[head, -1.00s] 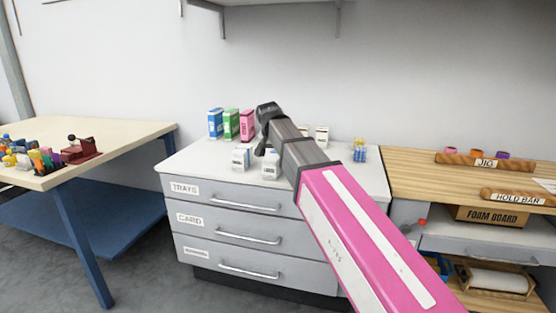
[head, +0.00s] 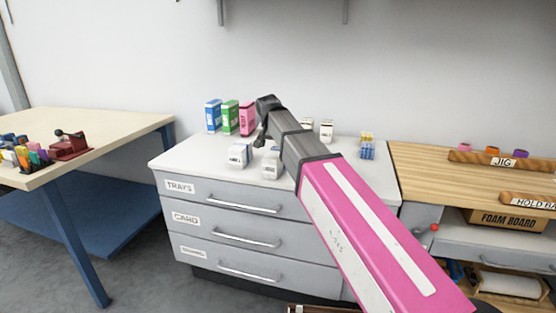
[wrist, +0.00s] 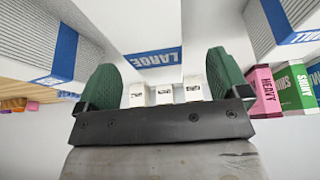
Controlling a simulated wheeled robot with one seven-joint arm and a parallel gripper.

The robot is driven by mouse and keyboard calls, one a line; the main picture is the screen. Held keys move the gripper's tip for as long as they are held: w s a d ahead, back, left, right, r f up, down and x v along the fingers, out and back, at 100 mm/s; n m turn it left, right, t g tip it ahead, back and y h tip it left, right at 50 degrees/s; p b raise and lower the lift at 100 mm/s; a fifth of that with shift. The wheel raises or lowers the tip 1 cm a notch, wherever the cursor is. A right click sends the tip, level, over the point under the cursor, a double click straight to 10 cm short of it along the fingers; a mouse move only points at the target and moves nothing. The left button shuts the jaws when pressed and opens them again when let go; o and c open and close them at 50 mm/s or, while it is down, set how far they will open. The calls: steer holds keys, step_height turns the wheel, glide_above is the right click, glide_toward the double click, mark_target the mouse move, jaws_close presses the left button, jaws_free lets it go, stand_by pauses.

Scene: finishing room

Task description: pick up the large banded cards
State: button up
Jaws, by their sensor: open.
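A white card pack with a blue band lettered LARGE (wrist: 152,57) is at the top centre of the wrist view, between and beyond my fingers. My gripper (wrist: 165,80) is open with a green pad at each side, and nothing is visibly held. In the head view my gripper (head: 261,139) hangs over the drawer cabinet, beside the front white packs. These are a left pack (head: 239,155) and a right pack (head: 271,164); their lettering is too small to read. My arm hides part of the cabinet top.
Blue (head: 213,117), green (head: 230,118) and pink (head: 247,118) boxes stand behind on the cabinet (head: 180,157). Two white packs (head: 326,130) and small blue-yellow items (head: 367,147) are at back right. Other blue-banded packs flank the LARGE one (wrist: 55,45).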

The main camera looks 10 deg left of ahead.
mark_target(277, 149)
steer(key=shift+d+x, duration=0.15)
steer(key=shift+x, duration=1.25)
steer(key=shift+d+x, duration=0.15)
steer(key=shift+x, duration=1.25)
steer(key=shift+s, duration=0.2)
steer(key=c, duration=1.3)
